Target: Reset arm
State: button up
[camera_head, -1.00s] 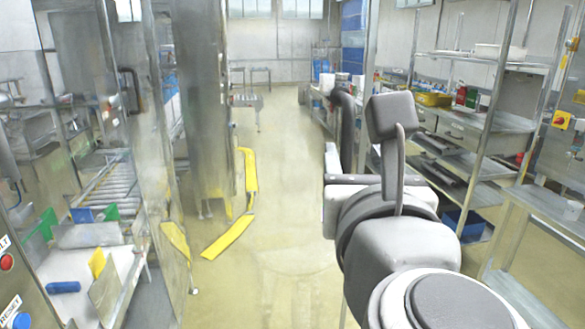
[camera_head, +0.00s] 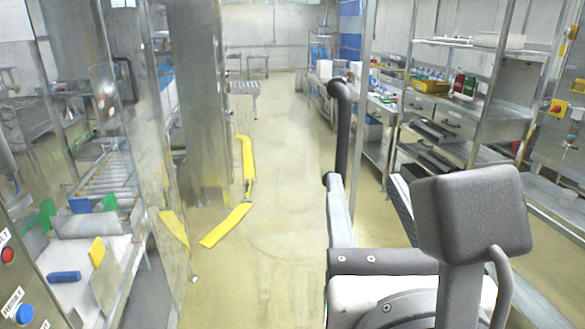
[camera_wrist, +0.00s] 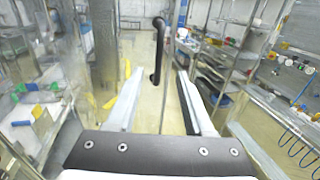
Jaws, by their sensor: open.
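My gripper (camera_wrist: 161,76) is open and empty, with its two pale fingers spread and pointing forward. In the head view, my gripper (camera_head: 368,190) shows in the lower right, with my arm covering part of it. A black curved handle (camera_head: 342,130) stands upright just beyond the fingers. In the wrist view, the handle (camera_wrist: 158,50) shows above and between the fingertips. No finger is seen closed on it, and I cannot tell the exact gap.
A metal shelf rack (camera_head: 480,125) with bottles and bins stands on the right. A thin metal post (camera_head: 363,110) rises beside the handle. Steel machinery with a conveyor (camera_head: 105,175) and a blue button (camera_head: 25,313) is on the left. The middle floor (camera_head: 290,180) is clear.

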jog(key=shift+r, duration=0.1)
jog(key=w+a+r+n+t+y, duration=0.2)
jog(key=w+a+r+n+y, duration=0.25)
jog(key=n, duration=0.85)
jog(key=w+a+f+n+g+y+b, duration=0.1)
jog(key=w+a+f+n+g+y, duration=0.25)
jog(key=f+n, duration=0.65)
jog(key=s+d+f+n+g+h, duration=0.2)
jog(key=d+f+n+g+h, duration=0.1)
jog(key=d+f+n+g, duration=0.2)
jog(key=s+d+f+n+g+h, duration=0.2)
jog(key=d+f+n+g, duration=0.4)
jog(key=d+f+n, duration=0.3)
notch_tip(320, 180, down, 3)
jog(key=shift+h+b, duration=0.4)
jog(key=shift+h, duration=0.2)
jog(key=shift+w+a, duration=0.1)
jog(key=shift+a, duration=0.05)
